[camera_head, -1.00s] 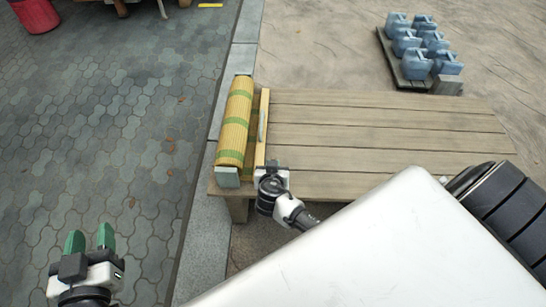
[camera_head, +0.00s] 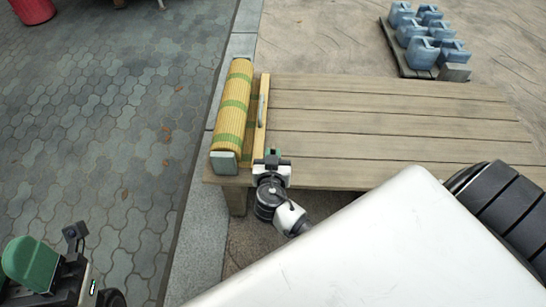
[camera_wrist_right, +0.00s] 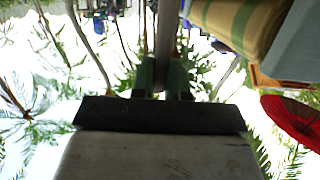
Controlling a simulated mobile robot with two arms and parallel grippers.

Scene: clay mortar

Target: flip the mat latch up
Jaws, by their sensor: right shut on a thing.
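A rolled yellow mat with green bands (camera_head: 233,105) lies at the left end of the wooden deck; it also shows in the right wrist view (camera_wrist_right: 240,18). A thin upright strip, the mat latch (camera_head: 262,115), stands along the roll's right side, with a grey piece on it. My right gripper (camera_head: 273,156) is at the latch's near end. In the right wrist view its green fingers (camera_wrist_right: 162,78) are shut on a narrow grey-brown bar, apparently the latch; the fingers hide the contact. My left gripper (camera_head: 35,262) is at the bottom left, side-on, away from the mat; its opening is unclear.
The plank deck (camera_head: 390,130) is bare to the right of the latch. Several blue-grey blocks stand on a tray (camera_head: 403,66) at the top right. A grey end block (camera_head: 224,162) sits at the roll's near end. Paving lies to the left.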

